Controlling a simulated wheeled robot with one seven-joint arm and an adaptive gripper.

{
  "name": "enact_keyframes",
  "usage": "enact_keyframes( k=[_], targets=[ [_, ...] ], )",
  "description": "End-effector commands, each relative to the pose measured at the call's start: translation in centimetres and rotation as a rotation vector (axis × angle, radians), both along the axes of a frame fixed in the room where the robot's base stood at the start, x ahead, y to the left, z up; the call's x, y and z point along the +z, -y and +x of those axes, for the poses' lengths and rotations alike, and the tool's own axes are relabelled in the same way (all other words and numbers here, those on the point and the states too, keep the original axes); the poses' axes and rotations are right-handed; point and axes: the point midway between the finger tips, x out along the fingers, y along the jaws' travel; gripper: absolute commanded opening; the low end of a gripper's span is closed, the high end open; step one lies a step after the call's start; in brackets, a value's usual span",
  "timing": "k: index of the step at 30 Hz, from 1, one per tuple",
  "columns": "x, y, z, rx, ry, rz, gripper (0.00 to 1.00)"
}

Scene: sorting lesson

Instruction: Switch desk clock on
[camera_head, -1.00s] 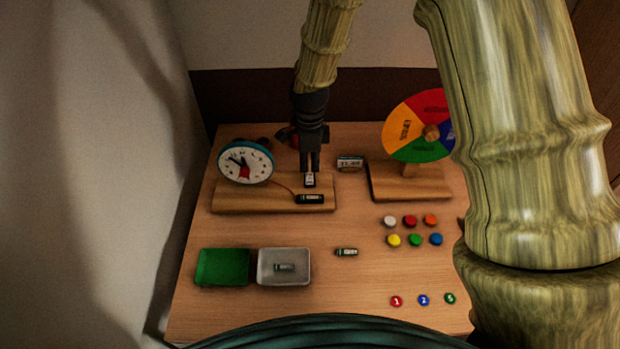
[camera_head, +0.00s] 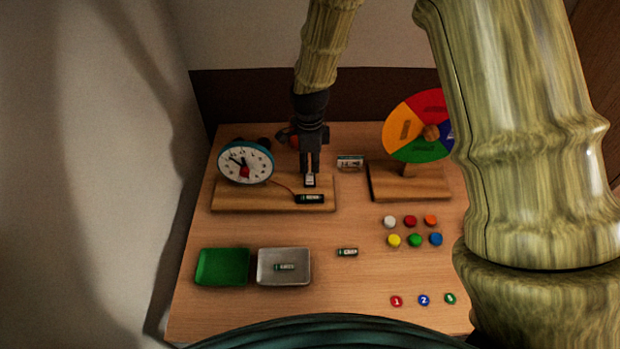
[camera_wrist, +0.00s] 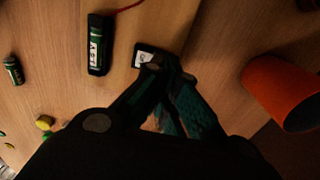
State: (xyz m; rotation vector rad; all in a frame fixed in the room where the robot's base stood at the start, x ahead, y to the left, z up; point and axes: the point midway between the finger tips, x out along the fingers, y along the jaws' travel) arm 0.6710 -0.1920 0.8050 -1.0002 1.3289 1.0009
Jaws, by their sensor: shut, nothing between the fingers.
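The desk clock (camera_head: 246,162) has a white face and blue rim and stands tilted on the left of a wooden board (camera_head: 250,198). A wire runs from it to a battery in a dark holder (camera_head: 310,199), also in the wrist view (camera_wrist: 98,45). A small switch with a white top (camera_head: 309,181) sits behind the holder on the board; it shows in the wrist view (camera_wrist: 145,56). My gripper (camera_head: 310,169) is shut and empty, pointing down with its fingertips at the switch. In the wrist view the fingertips (camera_wrist: 158,62) overlap the switch's edge; contact is unclear.
A colour wheel (camera_head: 405,128) stands on a wooden base at right, beside a small display (camera_head: 350,163). A green tray (camera_head: 222,267) and a grey tray (camera_head: 298,278) holding a battery lie in front. A loose battery (camera_head: 347,252) and coloured buttons (camera_head: 415,240) lie nearby. An orange cup (camera_wrist: 282,93) is close to my gripper.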

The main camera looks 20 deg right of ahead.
Motion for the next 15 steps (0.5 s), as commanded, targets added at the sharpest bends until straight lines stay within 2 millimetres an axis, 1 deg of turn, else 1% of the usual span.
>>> enact_keyframes(
  k=[15],
  targets=[
    [-0.61, 0.0, 0.01, 0.0, 0.0, 0.0, 0.0]
  ],
)
